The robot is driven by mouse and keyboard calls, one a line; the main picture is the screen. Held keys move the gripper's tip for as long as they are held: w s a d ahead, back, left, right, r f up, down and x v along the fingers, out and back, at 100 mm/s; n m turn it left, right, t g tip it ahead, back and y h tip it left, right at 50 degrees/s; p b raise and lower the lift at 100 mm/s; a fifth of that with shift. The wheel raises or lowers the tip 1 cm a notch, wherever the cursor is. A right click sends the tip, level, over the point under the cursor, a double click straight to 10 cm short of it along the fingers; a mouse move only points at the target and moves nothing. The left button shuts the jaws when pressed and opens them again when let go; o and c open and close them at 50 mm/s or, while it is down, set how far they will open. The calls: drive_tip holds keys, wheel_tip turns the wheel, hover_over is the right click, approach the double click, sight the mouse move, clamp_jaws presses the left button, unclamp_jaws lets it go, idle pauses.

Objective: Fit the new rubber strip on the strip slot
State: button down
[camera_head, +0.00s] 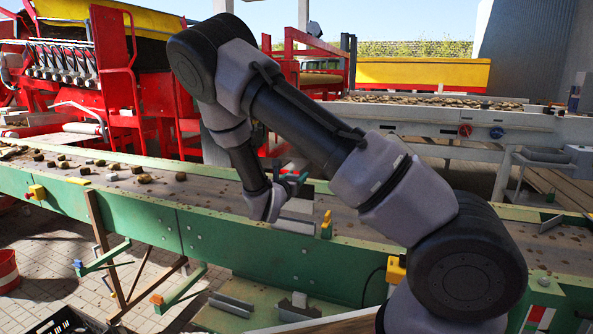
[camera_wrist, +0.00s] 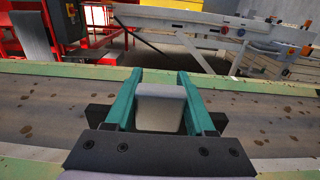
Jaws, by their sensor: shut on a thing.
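My gripper (camera_wrist: 158,79) is over the conveyor belt, its two teal fingers closed on a pale grey piece (camera_wrist: 160,112). The piece sits between the fingers; I cannot tell for sure that it is the rubber strip. In the head view my gripper (camera_head: 290,178) is above the belt, partly hidden by my arm. Light grey plates (camera_head: 294,224) sit at the belt's near edge just below it, beside a yellow clamp-like part (camera_head: 326,226). I cannot make out the strip slot clearly.
The brown belt (camera_head: 205,190) carries scattered potatoes or clods, mostly at the left. Its green side frame (camera_head: 140,222) runs across the view. Grey angled pieces (camera_head: 232,304) lie on a low green platform. A second conveyor (camera_head: 430,112) and red machinery (camera_head: 130,80) stand behind.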

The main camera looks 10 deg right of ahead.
sight(294, 199)
drive_tip(key=shift+f, duration=1.05)
drive_tip(key=shift+f, duration=2.6)
drive_tip(key=shift+c, duration=0.8)
unclamp_jaws()
drive_tip(key=v, duration=1.1)
